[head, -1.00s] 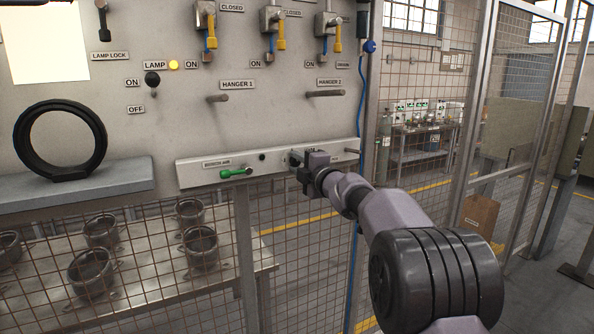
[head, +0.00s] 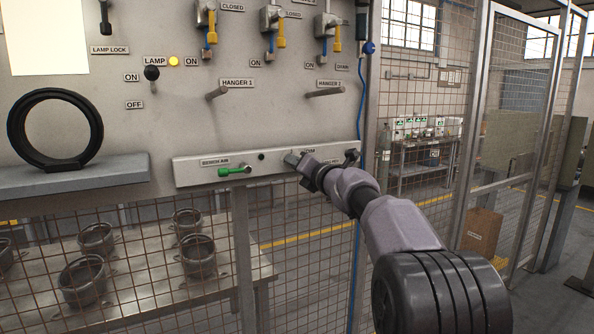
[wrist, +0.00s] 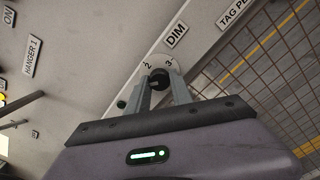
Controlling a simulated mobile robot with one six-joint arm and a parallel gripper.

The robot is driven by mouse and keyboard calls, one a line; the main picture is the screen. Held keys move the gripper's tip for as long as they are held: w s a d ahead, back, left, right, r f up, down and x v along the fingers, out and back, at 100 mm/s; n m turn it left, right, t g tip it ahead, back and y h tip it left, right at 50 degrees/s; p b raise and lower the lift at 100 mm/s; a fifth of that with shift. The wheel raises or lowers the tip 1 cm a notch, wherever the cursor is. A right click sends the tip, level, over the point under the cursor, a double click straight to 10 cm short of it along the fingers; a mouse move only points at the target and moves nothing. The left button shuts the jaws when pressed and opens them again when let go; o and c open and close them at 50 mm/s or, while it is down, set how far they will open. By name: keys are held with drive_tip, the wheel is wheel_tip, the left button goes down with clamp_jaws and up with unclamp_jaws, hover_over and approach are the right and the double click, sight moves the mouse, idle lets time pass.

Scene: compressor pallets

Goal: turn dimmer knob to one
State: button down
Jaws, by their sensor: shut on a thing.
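The dimmer knob (wrist: 158,76) is small and black. It sits on a pale round dial plate (wrist: 174,64) under a DIM label (wrist: 176,36) in the wrist view. The figures 2 and 3 show on the plate; the figure 1 cannot be made out. My gripper (wrist: 160,84) has a finger on each side of the knob and is shut on it. In the head view my gripper (head: 308,168) is at the right part of the pale rail (head: 205,178) and hides the knob. The knob's exact setting cannot be read.
A green-handled valve (head: 234,171) is on the rail to the left. Hanger pegs (head: 325,92) stick out above. The lamp indicator (head: 174,61) glows yellow. A black ring (head: 55,128) stands on a shelf (head: 75,185). Wire mesh lies below and to the right.

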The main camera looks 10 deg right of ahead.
drive_tip(key=shift+f+n+b, duration=0.1)
drive_tip(key=shift+n+b, duration=1.45)
drive_tip(key=shift+n, duration=2.25)
drive_tip(key=c, duration=1.1)
unclamp_jaws()
drive_tip(key=shift+c, duration=0.2)
drive_tip(key=b+v, duration=0.2)
drive_tip(key=v, duration=1.5)
drive_tip(key=shift+s, duration=0.2)
